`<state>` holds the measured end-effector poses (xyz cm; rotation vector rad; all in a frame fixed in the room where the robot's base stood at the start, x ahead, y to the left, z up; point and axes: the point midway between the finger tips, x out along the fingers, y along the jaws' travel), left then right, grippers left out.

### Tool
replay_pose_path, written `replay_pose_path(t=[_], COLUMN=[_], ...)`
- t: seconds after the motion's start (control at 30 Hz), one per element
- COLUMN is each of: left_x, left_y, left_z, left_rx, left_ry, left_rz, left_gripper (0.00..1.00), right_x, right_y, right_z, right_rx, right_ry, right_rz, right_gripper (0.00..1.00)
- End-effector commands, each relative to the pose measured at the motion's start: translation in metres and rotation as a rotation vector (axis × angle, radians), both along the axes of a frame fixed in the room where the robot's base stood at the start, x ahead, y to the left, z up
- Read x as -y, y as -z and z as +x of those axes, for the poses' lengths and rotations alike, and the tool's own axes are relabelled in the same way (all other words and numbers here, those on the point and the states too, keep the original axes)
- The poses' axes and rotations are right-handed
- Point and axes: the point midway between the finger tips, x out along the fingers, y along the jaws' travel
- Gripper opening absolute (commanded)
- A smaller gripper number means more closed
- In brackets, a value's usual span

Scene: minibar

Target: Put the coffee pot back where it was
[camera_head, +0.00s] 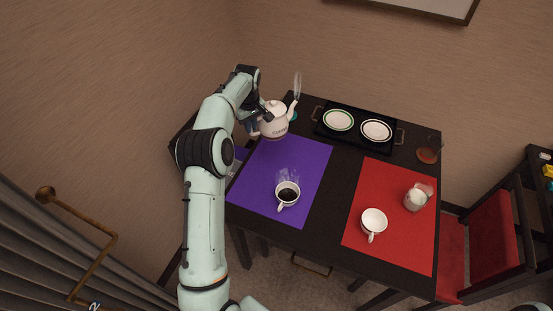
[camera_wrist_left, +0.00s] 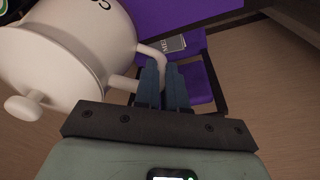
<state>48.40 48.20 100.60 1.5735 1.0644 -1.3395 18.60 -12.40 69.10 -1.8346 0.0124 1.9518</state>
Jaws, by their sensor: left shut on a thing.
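The white coffee pot (camera_head: 273,122), with dark lettering and an upright spout, is near the back left of the table (camera_head: 335,178), by the far edge of the purple mat (camera_head: 265,180). Steam rises at its spout. My left gripper (camera_head: 256,131) is at its left side, shut on its handle. In the left wrist view, the fingers (camera_wrist_left: 163,88) close on the looped handle (camera_wrist_left: 150,52), and the pot body (camera_wrist_left: 75,45) with its lid knob fills the upper left. A teal round piece (camera_head: 293,115) shows partly behind the pot. My right gripper is not in view.
A cup of dark coffee (camera_head: 287,194) steams on the purple mat. A white cup (camera_head: 373,222) and a small white jug (camera_head: 415,198) are on the red mat (camera_head: 390,240). A black tray (camera_head: 357,138) holds two plates. A glass (camera_head: 428,152) stands at the right edge.

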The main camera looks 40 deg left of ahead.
Motion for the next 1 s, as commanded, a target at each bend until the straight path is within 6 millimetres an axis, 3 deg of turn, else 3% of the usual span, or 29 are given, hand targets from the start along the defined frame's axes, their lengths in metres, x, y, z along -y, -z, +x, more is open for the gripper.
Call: replay_pose_path(t=[0.03,0.2,0.33,0.8,1.0], left_x=[0.007,0.019,0.022,0.023,0.023], left_y=[-0.012,-0.032,-0.028,0.08,0.112], left_z=[0.006,0.011,0.011,0.011,0.012], left_rx=[0.009,0.007,0.003,0.001,0.005], left_ry=[-0.05,-0.185,-0.225,-0.229,-0.229], left_rz=[0.003,0.003,0.001,0.0,0.0], left_gripper=[0.0,0.0,0.0,0.0,0.0], right_x=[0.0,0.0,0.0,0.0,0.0], right_y=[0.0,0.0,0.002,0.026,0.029], right_z=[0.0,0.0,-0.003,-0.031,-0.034], right_rx=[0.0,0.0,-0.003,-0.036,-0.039], right_ry=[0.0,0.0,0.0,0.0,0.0], right_rz=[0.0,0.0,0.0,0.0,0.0], right_gripper=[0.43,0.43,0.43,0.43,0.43])
